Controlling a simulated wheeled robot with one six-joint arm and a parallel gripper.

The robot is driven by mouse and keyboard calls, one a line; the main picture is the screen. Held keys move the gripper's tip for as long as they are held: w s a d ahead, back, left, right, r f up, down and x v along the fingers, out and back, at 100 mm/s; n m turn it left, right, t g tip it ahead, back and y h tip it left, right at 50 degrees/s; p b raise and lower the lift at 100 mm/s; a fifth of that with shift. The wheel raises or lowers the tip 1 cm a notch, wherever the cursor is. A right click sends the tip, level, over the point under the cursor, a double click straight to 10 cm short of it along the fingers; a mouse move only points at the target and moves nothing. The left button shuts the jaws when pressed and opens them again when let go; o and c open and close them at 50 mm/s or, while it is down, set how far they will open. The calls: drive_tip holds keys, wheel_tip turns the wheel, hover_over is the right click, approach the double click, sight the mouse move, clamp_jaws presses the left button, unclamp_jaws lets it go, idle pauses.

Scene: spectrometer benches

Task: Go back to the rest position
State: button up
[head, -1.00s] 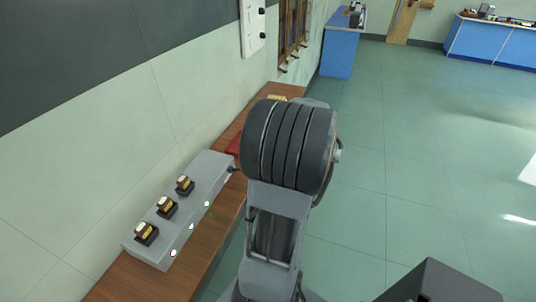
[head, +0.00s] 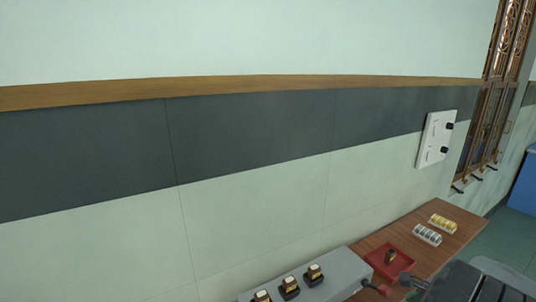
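Part of my arm (head: 470,285) shows as a dark grey shape at the bottom right corner of the head view. My gripper is not clearly visible, so its fingers and anything in them cannot be seen. A small red-ended piece (head: 383,290) lies at the left edge of the arm, by the end of the grey box; I cannot tell what it belongs to.
A wooden bench (head: 430,252) runs along the wall. It bears a grey box (head: 335,273) with several black-and-cream parts, a red tray (head: 400,266) holding a small dark item, and clear (head: 428,235) and yellow (head: 443,222) racks. A white panel (head: 435,138) hangs above.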

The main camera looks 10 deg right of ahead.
drive_tip(key=w+a+r+n+h, duration=0.1)
drive_tip(key=w+a+r+n, duration=0.1)
drive_tip(key=a+n, duration=0.9)
drive_tip(key=w+a+r+n+h, duration=0.1)
drive_tip(key=a+r+n, duration=0.4)
drive_tip(key=a+n, duration=0.7)
drive_tip(key=w+a, duration=0.1)
drive_tip(key=a, duration=0.3)
drive_tip(key=shift+w+a+r+g, duration=0.2)
drive_tip(key=shift+a+r+g, duration=0.05)
drive_tip(key=shift+r+g, duration=0.05)
